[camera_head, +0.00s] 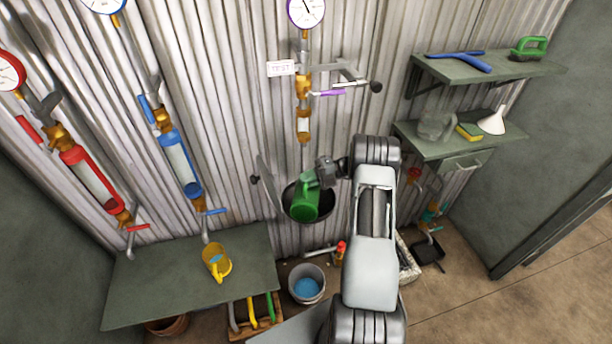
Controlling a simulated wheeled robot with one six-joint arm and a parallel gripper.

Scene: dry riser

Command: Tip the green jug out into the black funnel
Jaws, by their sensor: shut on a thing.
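The green jug (305,205) is at the middle of the camera_head view, held by my gripper (322,176) near its handle. The jug appears tilted, with its body lower in the picture than the gripper. The black funnel (326,203) is a dark round bowl against the corrugated wall. The jug overlaps it in the picture and hides much of it. I cannot tell whether the jug touches the funnel, and its mouth and any contents are not clear.
A grey bucket (307,284) with blue inside stands on the floor below. A green table (150,283) at left bears a yellow jug (217,262). Riser pipes and gauges line the wall. A shelf (425,142) at right holds a white funnel (493,121).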

